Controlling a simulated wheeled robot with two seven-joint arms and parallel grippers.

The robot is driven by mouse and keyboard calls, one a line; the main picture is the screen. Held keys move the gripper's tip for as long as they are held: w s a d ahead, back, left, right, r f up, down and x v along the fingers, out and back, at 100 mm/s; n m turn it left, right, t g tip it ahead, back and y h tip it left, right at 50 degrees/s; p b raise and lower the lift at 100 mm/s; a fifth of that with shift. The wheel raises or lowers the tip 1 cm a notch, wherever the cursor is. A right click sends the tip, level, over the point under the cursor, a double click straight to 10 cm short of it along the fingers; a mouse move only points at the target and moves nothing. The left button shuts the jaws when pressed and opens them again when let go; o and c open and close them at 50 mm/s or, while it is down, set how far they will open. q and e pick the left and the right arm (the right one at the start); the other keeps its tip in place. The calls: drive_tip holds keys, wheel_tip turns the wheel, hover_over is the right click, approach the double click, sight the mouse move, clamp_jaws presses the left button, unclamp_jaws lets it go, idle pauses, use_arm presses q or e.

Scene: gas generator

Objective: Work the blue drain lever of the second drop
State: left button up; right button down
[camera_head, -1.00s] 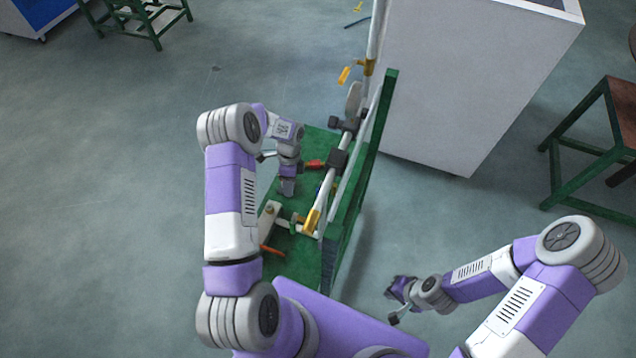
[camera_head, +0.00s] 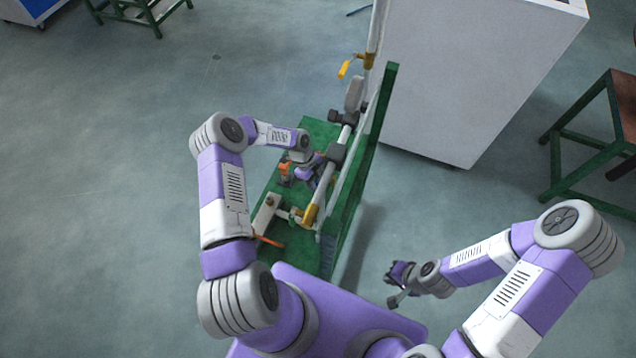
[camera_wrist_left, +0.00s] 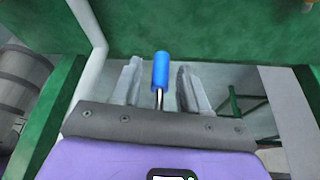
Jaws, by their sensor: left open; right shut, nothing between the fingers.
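The blue drain lever (camera_wrist_left: 161,70) shows in the left wrist view as a blue grip on a thin metal rod. My left gripper (camera_wrist_left: 160,88) is open, with one finger on each side of the lever; gaps show on both sides. In the head view my left gripper (camera_head: 308,172) is over the green stand beside the white pipe, and the lever is hidden there. My right gripper (camera_head: 394,286) is shut and empty, low over the floor to the right of the stand.
The green stand (camera_head: 318,132) carries white pipes with yellow levers (camera_head: 311,214) and dark fittings (camera_head: 337,152). An orange lever (camera_head: 268,241) is low at its near end. A large white cabinet (camera_head: 460,80) stands behind it. A green-framed table (camera_head: 600,130) is at right. Floor at left is clear.

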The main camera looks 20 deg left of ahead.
use_arm(q)
drive_tip(key=shift+d+f, duration=0.1)
drive_tip(key=shift+f, duration=0.1)
clamp_jaws()
idle(0.4)
